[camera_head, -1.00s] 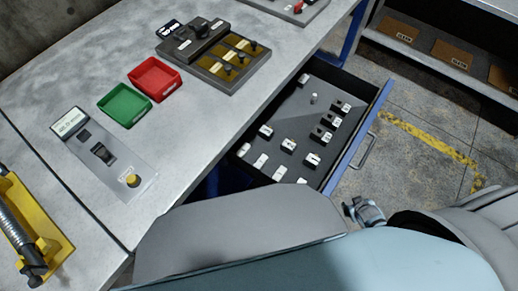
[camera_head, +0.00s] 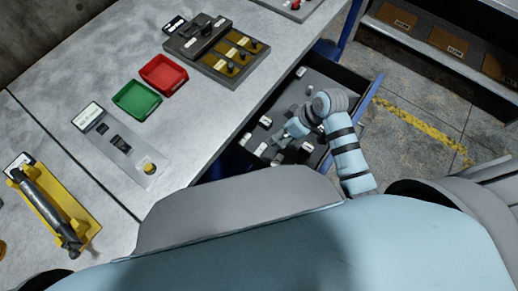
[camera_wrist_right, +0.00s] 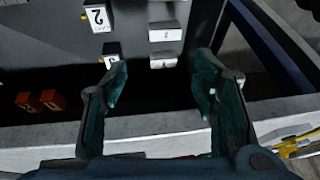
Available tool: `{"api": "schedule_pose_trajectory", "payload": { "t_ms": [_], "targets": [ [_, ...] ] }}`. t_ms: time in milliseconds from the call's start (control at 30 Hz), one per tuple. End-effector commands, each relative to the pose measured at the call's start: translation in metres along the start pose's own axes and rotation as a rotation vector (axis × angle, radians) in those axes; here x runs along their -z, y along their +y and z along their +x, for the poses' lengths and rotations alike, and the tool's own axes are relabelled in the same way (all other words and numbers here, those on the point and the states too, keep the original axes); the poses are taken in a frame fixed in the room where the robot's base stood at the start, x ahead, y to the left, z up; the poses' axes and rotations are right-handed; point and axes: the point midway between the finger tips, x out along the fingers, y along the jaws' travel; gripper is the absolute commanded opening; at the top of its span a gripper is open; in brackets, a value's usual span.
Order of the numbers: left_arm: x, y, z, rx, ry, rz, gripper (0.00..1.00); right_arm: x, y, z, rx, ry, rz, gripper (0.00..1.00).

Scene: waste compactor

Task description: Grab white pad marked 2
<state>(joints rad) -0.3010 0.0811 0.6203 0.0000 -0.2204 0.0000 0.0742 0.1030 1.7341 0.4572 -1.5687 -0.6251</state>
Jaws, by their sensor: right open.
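The white pad marked 2 (camera_wrist_right: 96,17) sits at the top left of the right wrist view, on the dark drawer floor. A second white pad (camera_wrist_right: 112,48) with a partly seen mark lies just below it. My right gripper (camera_wrist_right: 160,82) is open and empty, its fingers spread below and to the right of the pad marked 2. In the head view my right gripper (camera_head: 286,134) is over the open drawer (camera_head: 362,102), and I cannot tell which pad there is the 2. My left gripper is out of view.
Two more white pads (camera_wrist_right: 165,32) stand near the fingers' opening. Two orange blocks (camera_wrist_right: 40,101) lie at lower left in the wrist view. A red tray (camera_head: 163,75) and a green tray (camera_head: 137,100) are on the grey bench (camera_head: 190,130) beside the drawer.

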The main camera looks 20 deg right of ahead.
Motion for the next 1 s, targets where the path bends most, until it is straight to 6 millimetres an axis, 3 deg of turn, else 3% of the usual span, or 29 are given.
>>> {"api": "schedule_pose_trajectory", "payload": {
  "t_ms": [100,300,467,667,933,1000],
  "targets": [
    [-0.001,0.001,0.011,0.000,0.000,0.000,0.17,-0.003,-0.011,0.025,0.036,-0.009,-0.048,0.54],
    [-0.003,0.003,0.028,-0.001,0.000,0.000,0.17,-0.004,-0.011,0.079,0.032,-0.011,-0.047,0.54],
    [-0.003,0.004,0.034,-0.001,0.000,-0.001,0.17,-0.004,-0.011,0.099,0.030,-0.010,-0.046,0.54],
    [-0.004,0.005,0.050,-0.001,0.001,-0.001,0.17,-0.005,-0.010,0.138,0.030,-0.011,-0.045,0.54],
    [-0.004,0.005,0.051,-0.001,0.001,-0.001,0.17,-0.004,-0.010,0.144,0.026,-0.010,-0.045,0.54],
    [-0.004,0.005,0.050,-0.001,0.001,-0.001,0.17,-0.004,-0.010,0.144,0.026,-0.011,-0.045,0.44]
  ]
}}
